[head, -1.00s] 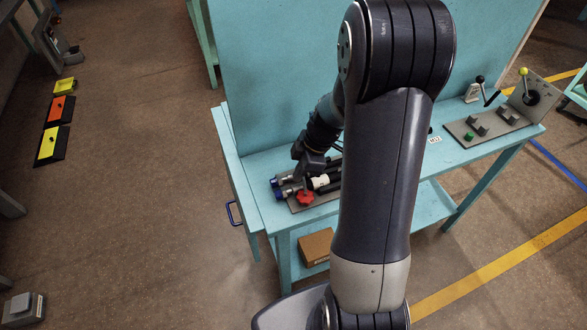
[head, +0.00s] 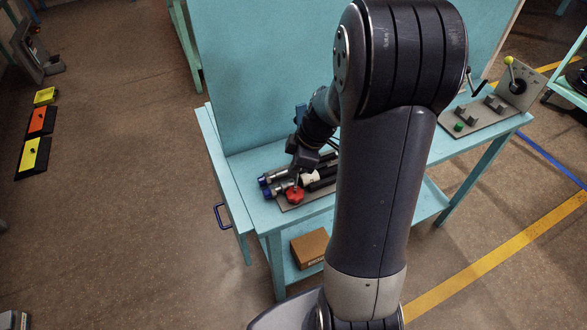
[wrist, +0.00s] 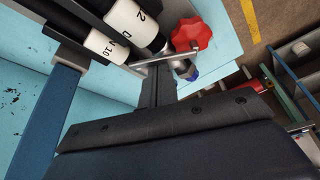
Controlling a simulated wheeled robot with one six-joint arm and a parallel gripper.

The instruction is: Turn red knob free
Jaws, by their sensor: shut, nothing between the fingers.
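The red knob (head: 294,196) is lobed and sits at the front of a grey plate on the bench, beside hose couplings with blue ends (head: 265,181). In the wrist view the red knob (wrist: 191,35) is at the top, with a thin metal rod (wrist: 160,59) passing close below it. My gripper (head: 297,177) is just above and behind the knob in the head view. In the wrist view my gripper (wrist: 155,85) is shut, with nothing held. I cannot tell whether its tips touch the knob or the rod.
Black hoses with white labelled sleeves (wrist: 127,18) lie close beside the fingers. The turquoise bench (head: 240,160) has a tall back panel behind my arm. A panel with levers and a green button (head: 459,127) stands at the right. A cardboard box (head: 308,247) is on the lower shelf.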

